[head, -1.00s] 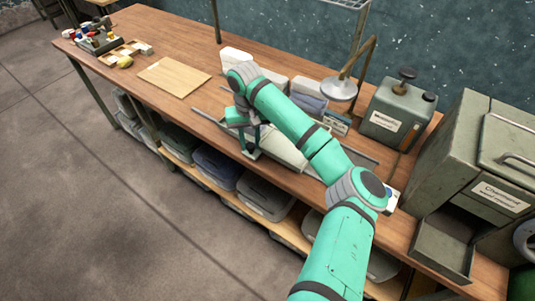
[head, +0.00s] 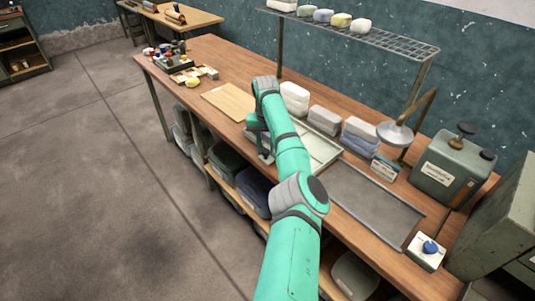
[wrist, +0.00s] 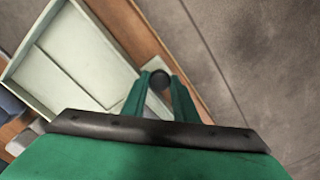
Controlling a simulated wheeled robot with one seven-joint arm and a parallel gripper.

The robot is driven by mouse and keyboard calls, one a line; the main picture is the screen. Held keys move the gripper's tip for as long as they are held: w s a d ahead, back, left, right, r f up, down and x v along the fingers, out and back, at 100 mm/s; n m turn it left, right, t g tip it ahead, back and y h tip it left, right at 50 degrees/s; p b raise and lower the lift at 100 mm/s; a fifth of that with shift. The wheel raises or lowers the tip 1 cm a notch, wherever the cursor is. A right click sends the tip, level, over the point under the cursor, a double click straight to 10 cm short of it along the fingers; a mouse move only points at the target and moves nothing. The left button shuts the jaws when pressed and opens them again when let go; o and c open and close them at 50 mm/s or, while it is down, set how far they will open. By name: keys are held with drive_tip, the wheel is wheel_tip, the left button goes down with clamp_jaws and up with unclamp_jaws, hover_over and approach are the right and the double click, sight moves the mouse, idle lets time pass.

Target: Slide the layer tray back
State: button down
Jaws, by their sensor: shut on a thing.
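The layer tray (head: 325,150) is a shallow pale grey-green tray on the workbench, partly hidden behind my arm in the head view. In the wrist view its pale floor and rim (wrist: 75,55) fill the upper left. My gripper (wrist: 160,82) is at the tray's near corner, with its two green fingers closed around a dark round knob (wrist: 160,78). In the head view my gripper (head: 264,152) is low at the tray's left front side. A dark grey flat base with a raised rim (head: 365,205) lies bare to the right of the tray.
A wooden board (head: 228,101) lies just left of the tray. Folded stacks (head: 325,119) stand behind it.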

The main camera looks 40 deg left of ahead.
drive_tip(key=shift+w+a+r, duration=0.15)
drive_tip(key=shift+w+a, duration=0.1)
drive_tip(key=shift+a, duration=0.6)
drive_tip(key=shift+a, duration=0.1)
drive_tip(key=c, duration=1.4)
unclamp_jaws()
wheel_tip(320, 180, up, 11)
